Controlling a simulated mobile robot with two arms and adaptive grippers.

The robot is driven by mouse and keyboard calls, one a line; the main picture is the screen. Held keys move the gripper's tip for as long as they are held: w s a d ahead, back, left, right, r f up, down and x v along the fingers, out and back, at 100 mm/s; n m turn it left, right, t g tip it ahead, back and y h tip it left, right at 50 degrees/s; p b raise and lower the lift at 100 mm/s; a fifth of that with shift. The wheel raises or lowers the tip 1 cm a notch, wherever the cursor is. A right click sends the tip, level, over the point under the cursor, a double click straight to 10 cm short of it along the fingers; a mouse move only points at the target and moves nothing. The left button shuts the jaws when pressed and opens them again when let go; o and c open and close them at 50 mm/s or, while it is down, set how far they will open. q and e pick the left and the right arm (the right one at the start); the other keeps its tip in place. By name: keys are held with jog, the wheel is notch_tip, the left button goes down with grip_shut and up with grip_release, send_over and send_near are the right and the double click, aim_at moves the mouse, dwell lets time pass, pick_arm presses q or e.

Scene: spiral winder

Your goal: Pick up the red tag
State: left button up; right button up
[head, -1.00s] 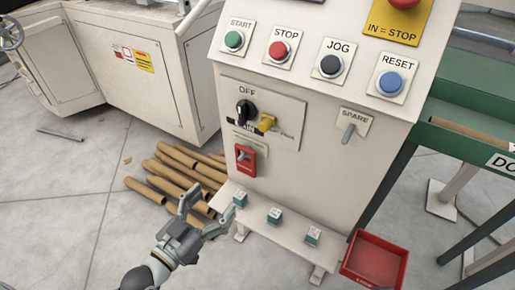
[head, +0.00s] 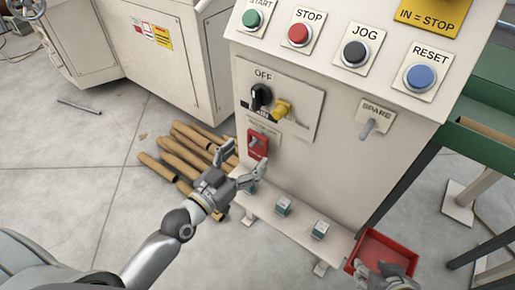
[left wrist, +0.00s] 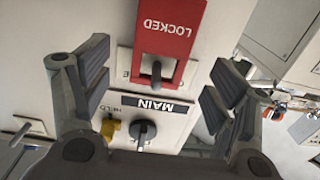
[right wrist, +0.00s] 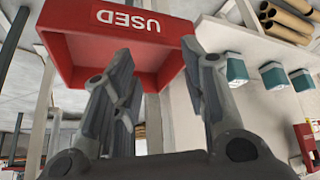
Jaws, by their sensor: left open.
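The red tag (head: 258,144), marked LOCKED, hangs on the front of the cream control cabinet, below the black rotary switch (head: 261,95). In the left wrist view the red tag (left wrist: 171,30) appears upside down, with a grey hook or shackle at its edge. My left gripper (head: 243,160) is open, just in front of the tag; its fingers (left wrist: 155,80) stand on both sides, apart from it. My right gripper (head: 380,267) is over the red bin at lower right. In the right wrist view its fingers (right wrist: 163,62) are apart with nothing between them.
The red bin (right wrist: 65,40) reads USED. Several small teal-topped blocks (head: 283,206) stand on the ledge below the panel. A yellow part (head: 283,108) sits beside the rotary switch, and a SPARE lever (head: 367,128) is to the right. Cardboard tubes (head: 185,150) lie on the floor at left.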

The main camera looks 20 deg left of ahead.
aim_at(254, 147)
pick_arm(q)
jog(key=x, duration=0.4)
pick_arm(e)
jog(key=w, duration=0.1)
jog(key=w+a+r+t, duration=0.1)
jog(key=w, duration=0.1)
jog(key=shift+r+t, duration=0.15)
jog(key=shift+t, duration=0.15)
pick_arm(q)
jog(key=shift+c, duration=0.2)
jog(key=c, duration=1.1)
jog(key=shift+r, duration=0.1)
pick_arm(e)
jog(key=shift+s, duration=0.1)
